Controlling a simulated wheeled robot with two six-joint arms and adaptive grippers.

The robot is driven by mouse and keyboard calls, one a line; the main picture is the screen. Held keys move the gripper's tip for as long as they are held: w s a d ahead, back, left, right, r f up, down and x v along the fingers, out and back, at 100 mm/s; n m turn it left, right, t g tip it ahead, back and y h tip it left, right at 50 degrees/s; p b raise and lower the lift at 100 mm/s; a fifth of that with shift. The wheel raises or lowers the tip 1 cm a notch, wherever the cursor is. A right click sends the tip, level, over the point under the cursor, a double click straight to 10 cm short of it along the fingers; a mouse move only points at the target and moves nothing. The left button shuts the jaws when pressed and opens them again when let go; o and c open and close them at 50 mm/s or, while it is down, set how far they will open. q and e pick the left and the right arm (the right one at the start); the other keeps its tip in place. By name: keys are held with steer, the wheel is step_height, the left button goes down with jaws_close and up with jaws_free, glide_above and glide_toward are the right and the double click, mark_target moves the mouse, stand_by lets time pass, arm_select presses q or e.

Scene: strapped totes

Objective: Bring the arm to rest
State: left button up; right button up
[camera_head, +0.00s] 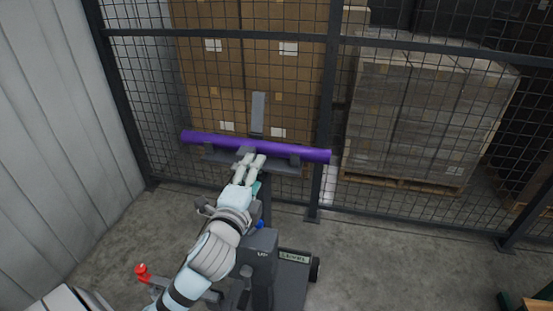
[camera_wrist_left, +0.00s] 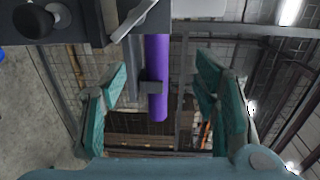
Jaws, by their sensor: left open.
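My left gripper (camera_head: 250,168) reaches up from the bottom of the head view, its fingers close to a purple tube (camera_head: 300,153). The tube lies across a grey holder (camera_head: 225,157) on a dark stand (camera_head: 263,243). In the left wrist view my left gripper (camera_wrist_left: 160,85) has its two teal fingers well apart and nothing held between them. There the purple tube (camera_wrist_left: 157,65) shows beyond the gap between the fingers. I cannot tell whether the fingers touch the tube. My right gripper is in neither view.
A dark wire mesh fence (camera_head: 335,100) stands behind the stand. Stacked brown boxes (camera_head: 285,60) and a wrapped pallet load (camera_head: 425,110) are behind it. A corrugated wall (camera_head: 60,130) is at left. Concrete floor (camera_head: 400,260) is clear at right.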

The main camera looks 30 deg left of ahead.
arm_select(q)
steer(key=s+d+f+n+g+h, duration=0.2)
steer(key=s+d+f+n+g, duration=0.15)
steer(key=s+f, duration=0.5)
steer(key=s+d+f+n+g+h, duration=0.1)
steer(key=s+d+f+n+g, duration=0.3)
steer(key=s+f, duration=0.45)
steer(key=s+d+f+n+g+h, duration=0.2)
steer(key=s+f+n+g, duration=0.4)
steer(key=f, duration=0.3)
step_height(320, 180, down, 19)
steer(key=s+a, duration=0.2)
steer(key=s+f+g, duration=0.1)
steer(key=s+f, duration=1.2)
steer(key=s, duration=0.1)
steer(key=shift+a, duration=0.45)
steer(key=shift+s+n+g, duration=0.15)
steer(key=shift+n+g, duration=0.1)
